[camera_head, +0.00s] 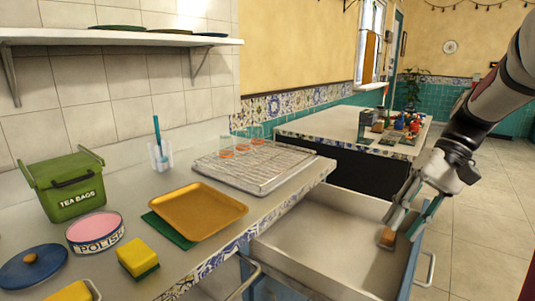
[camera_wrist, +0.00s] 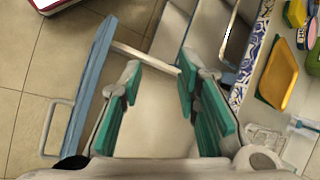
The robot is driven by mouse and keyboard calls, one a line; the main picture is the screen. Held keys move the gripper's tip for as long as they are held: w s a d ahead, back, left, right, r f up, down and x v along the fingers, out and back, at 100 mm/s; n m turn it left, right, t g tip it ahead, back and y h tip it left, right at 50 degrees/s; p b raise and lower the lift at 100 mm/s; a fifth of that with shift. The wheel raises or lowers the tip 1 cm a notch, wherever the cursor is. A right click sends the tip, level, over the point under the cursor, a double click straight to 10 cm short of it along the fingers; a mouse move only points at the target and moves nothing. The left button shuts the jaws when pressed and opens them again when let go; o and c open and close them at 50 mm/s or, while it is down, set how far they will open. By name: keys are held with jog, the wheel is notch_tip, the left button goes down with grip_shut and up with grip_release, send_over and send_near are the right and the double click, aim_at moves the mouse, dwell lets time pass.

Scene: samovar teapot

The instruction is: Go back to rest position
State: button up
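My gripper (camera_head: 408,212) hangs over the open drawer (camera_head: 325,245), tilted down, near the drawer's front panel. In the wrist view my gripper (camera_wrist: 160,80) has its teal-padded fingers apart, with no object seen between them. The pale drawer floor (camera_wrist: 155,115) lies beyond the fingers. A small brown piece (camera_head: 387,238) shows by the lower fingertip in the head view. I cannot tell whether it touches the finger, and I cannot make it out in the wrist view.
The drawer's blue front (camera_wrist: 85,85) and handle (camera_wrist: 55,128) are close beside my gripper. The counter holds a golden tray (camera_head: 200,209), a wire rack (camera_head: 250,165), a green tea-bag box (camera_head: 72,195) and a polish tin (camera_head: 95,232). Open floor (camera_head: 480,225) lies right.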

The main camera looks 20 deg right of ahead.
jog(key=s+a+r+n+h, duration=0.1)
jog(key=s+a+h, duration=0.1)
jog(key=s+a, duration=0.35)
jog(key=s+a+r+n+h, duration=0.1)
jog(key=s+a+h, duration=0.15)
jog(key=a, duration=0.55)
jog(key=s+a+f+n+t+h, duration=0.1)
jog(key=s+a+f+n+h, duration=0.2)
jog(key=s, duration=0.8)
notch_tip(320, 180, up, 22)
jog(key=a+t+p, duration=0.1)
jog(key=t+p, duration=0.3)
jog(key=p, duration=1.7)
jog(key=shift+s+y+p, duration=0.2)
jog(key=shift+y+p, duration=0.15)
